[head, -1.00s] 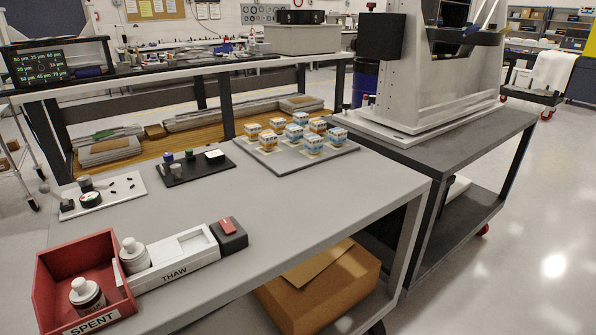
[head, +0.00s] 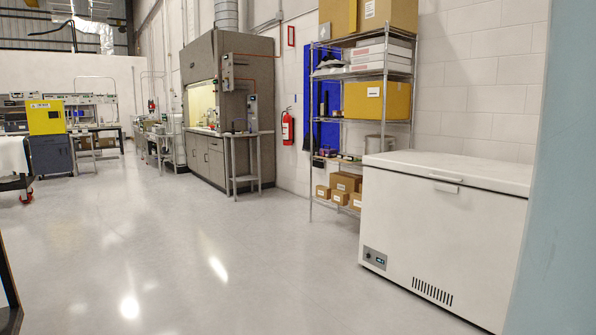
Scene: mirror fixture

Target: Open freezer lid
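A white chest freezer (head: 430,240) stands at the right of the head view, against the white block wall. Its lid (head: 470,172) lies flat and shut on top. A handle (head: 445,180) sits at the middle of the lid's front edge. A small control panel (head: 374,257) and a dark vent (head: 432,291) are low on its front. The freezer's right end is hidden behind a pale blue surface. Neither of my grippers is in view.
A wire shelf (head: 362,130) with boxes stands just left of the freezer. A grey fume hood (head: 212,110), a small table (head: 247,160) and a fire extinguisher (head: 287,127) are farther back. A pale blue upright surface (head: 560,200) fills the right edge. The floor (head: 200,260) ahead is clear.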

